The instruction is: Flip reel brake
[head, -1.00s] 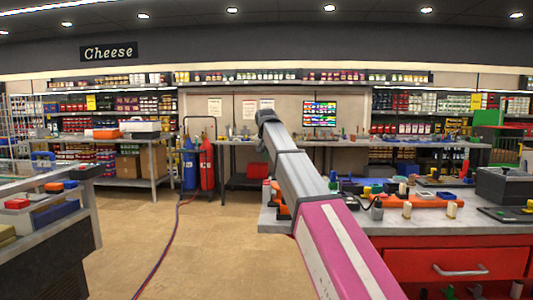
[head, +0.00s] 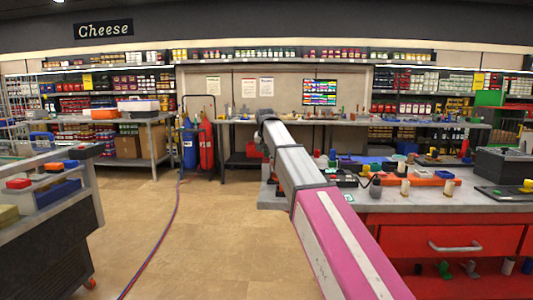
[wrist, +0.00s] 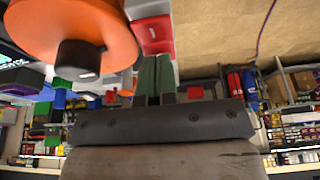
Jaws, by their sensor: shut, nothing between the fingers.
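An orange disc with a black hub (wrist: 110,28), which looks like the reel, is large and close at the upper left of the wrist view. A red block with pale marks (wrist: 152,35) is beside its right edge; I cannot tell whether this is the brake. My gripper (wrist: 155,62) shows its dark green fingers together and empty, just below the red block in the picture. I cannot tell whether they touch it. In the head view my arm hides the gripper and most of what lies beyond it; a bit of orange (head: 283,187) shows beside the arm.
A grey-topped bench with red drawers (head: 450,218) stands at the right, crowded with small parts and an orange tray (head: 425,180). A cart (head: 60,190) stands at the left. Open floor (head: 225,245) lies between, crossed by a red and blue hose (head: 165,235).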

